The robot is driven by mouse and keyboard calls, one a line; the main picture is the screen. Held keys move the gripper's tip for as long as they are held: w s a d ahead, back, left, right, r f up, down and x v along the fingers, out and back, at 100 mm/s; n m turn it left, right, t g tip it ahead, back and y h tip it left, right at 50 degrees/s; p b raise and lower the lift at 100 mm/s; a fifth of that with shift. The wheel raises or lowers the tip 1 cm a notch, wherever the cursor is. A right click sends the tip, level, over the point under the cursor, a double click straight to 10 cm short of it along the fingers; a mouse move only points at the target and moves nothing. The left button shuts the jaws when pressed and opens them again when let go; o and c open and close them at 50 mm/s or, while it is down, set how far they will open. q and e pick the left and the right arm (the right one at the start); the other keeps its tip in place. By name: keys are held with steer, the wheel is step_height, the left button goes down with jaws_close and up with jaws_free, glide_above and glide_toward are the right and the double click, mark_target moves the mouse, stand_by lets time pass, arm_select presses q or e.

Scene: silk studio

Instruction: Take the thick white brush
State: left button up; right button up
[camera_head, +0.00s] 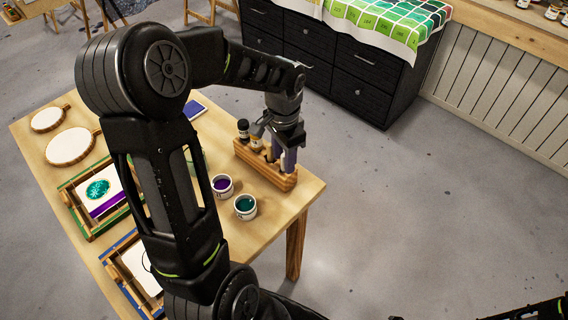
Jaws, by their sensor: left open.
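A wooden block holder (246,157) stands near the right edge of the table, with several upright items in it. Among them are a dark-capped bottle (243,130) and pale items that my gripper partly covers. I cannot tell for certain which of them is the thick white brush. My left gripper (279,155) points down over the right half of the holder, with its jaws open around or just beside the upright items. Whether it touches any is too small to tell. My right gripper is not in view; only dark parts of my body show at the lower right.
Two open paint cups, one purple (222,187) and one teal (245,207), stand in front of the holder. Framed screens (75,203) and round wooden hoops (71,146) lie on the left of the wooden table (290,204). A black drawer cabinet (340,75) stands behind; open floor lies to the right.

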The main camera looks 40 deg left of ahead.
arm_select(q)
jaws_close()
stand_by(0.5)
steer(key=shift+r, duration=0.15)
step_height(320, 180, up, 10)
steer(key=shift+f+b, duration=0.1)
steer(key=shift+b, duration=0.4)
stand_by(0.5)
